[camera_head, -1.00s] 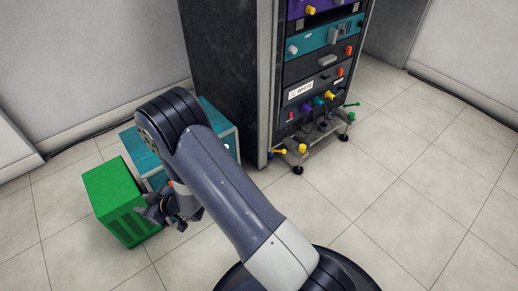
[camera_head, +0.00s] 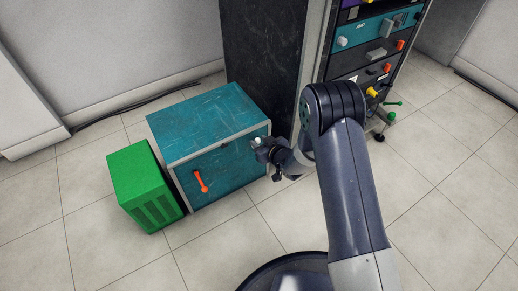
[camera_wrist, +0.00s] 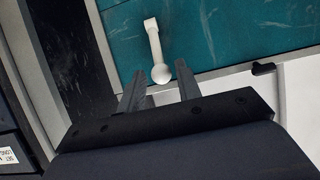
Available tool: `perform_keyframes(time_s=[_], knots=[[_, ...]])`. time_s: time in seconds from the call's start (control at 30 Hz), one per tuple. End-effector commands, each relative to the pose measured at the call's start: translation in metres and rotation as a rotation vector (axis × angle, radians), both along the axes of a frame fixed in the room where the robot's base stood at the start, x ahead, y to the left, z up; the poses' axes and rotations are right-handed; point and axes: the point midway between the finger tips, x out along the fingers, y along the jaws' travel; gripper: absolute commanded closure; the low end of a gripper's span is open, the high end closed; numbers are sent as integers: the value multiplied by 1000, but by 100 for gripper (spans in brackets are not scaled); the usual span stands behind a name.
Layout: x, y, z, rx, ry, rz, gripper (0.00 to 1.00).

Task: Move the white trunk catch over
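The white trunk catch (camera_wrist: 154,45) is a short lever with a round knob on the teal trunk (camera_wrist: 235,30). In the wrist view its knob lies between the tips of my gripper (camera_wrist: 160,70), with gaps at both sides. My gripper is open. In the head view my gripper (camera_head: 265,157) is at the front right corner of the teal trunk (camera_head: 205,120) and hides most of the catch. An orange catch (camera_head: 201,181) hangs on the left of the trunk's front.
A green box (camera_head: 145,185) stands close left of the trunk. A tall dark rack (camera_head: 265,60) with coloured panels and knobs stands close behind and right. A small black part (camera_wrist: 263,68) sits on the trunk's edge. The tiled floor in front is clear.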

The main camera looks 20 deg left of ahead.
Motion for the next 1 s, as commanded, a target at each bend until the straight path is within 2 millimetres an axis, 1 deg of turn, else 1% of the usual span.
perform_keyframes(time_s=[0.1,0.4,0.57,0.83,1.0], knots=[[0,0,0,0,0,0,68],[0,0,0,0,0,0,92],[-1,-1,-2,-1,1,0,92],[-10,-11,-12,-2,3,0,92],[-11,-13,-13,-3,3,0,92]])
